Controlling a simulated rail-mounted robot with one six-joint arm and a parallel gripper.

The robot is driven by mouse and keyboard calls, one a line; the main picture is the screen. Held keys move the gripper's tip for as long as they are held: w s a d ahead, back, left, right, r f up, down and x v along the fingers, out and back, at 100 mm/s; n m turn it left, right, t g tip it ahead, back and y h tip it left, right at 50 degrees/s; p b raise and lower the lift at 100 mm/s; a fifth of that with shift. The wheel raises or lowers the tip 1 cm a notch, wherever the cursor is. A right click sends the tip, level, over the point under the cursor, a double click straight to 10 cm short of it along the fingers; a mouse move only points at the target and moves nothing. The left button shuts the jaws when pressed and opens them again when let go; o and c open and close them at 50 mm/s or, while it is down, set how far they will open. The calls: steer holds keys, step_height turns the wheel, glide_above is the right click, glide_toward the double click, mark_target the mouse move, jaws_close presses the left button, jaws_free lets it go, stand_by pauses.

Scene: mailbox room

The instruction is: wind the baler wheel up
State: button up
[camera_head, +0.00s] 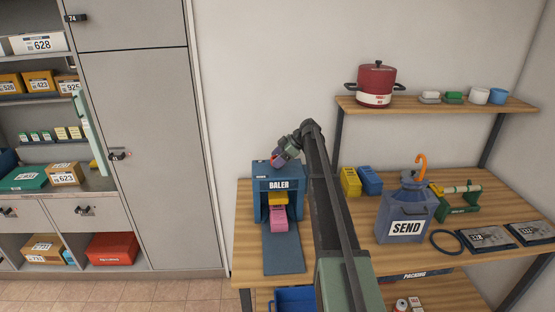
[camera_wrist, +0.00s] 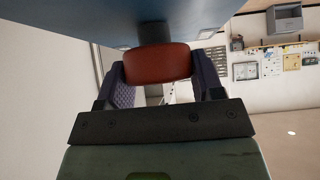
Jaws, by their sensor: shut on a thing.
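The blue baler (camera_head: 296,184), labelled BALER, stands at the left end of the wooden table. A yellow block (camera_head: 278,198) and a pink block (camera_head: 279,218) are stacked in its opening. My gripper (camera_head: 279,158) is at the baler's top left edge. In the wrist view my gripper (camera_wrist: 160,72) is shut on a red-brown rounded piece, the baler wheel's grip (camera_wrist: 157,63), between its two dark fingers. A dark stem joins this grip to a blue surface above it in that view. The rest of the wheel is hidden.
My arm crosses the table just right of the baler. Yellow and blue boxes (camera_head: 360,181), a SEND container (camera_head: 405,215) and a green device (camera_head: 458,198) stand to the right. A shelf (camera_head: 440,104) holds a red pot (camera_head: 376,84). Grey cabinets (camera_head: 140,130) stand left.

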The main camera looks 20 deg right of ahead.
steer(key=o, duration=0.9)
steer(key=p+v, duration=0.7)
steer(key=v, duration=0.4)
steer(key=shift+p, duration=0.3)
